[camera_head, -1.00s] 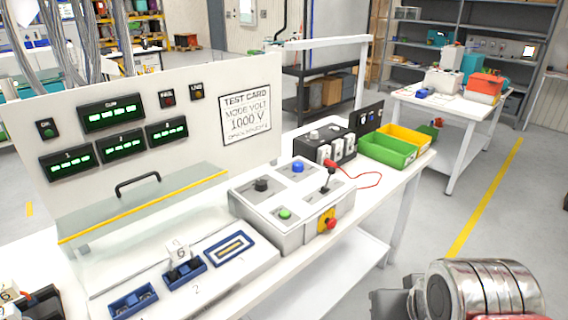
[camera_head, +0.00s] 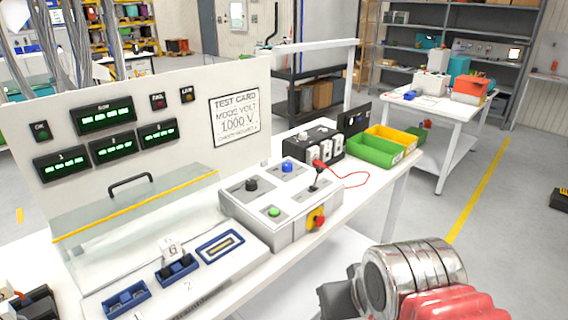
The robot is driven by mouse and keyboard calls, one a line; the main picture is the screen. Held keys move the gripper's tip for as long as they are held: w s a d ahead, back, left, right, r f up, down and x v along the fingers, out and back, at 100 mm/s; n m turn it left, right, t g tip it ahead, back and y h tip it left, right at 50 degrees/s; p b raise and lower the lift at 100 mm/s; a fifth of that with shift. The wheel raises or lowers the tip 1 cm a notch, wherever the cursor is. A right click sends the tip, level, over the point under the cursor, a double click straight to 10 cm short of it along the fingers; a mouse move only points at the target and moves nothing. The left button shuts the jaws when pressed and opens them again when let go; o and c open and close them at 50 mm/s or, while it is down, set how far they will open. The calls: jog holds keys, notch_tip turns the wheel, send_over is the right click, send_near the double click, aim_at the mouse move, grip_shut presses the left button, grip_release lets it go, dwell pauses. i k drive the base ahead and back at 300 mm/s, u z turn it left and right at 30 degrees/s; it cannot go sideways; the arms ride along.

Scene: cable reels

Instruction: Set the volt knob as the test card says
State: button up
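The test card (camera_head: 234,115) is on the white upright panel and reads "MODE VOLT", "1000 V", with a smaller line I cannot read. A grey control box (camera_head: 262,222) on the bench carries a black knob (camera_head: 251,184), a blue button (camera_head: 287,167), a green button (camera_head: 274,211), a black lever (camera_head: 315,180) and a red stop button (camera_head: 319,222). A black tester (camera_head: 318,144) behind it has a knob (camera_head: 303,136) on top. Labels and pointers are too small to tell which is the volt knob. My arm shows at lower right; my gripper's fingers are not in view.
A red lead (camera_head: 350,176) loops from the tester. A green bin (camera_head: 372,152) and a yellow bin (camera_head: 392,138) stand at the bench's right end. A glass guard (camera_head: 135,210) and blue sockets (camera_head: 126,299) are at left. Floor right of the bench is open.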

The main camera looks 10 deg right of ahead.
aim_at(286, 167)
jog(key=z, duration=0.05)
jog(key=i, duration=1)
jog(key=u, duration=0.05)
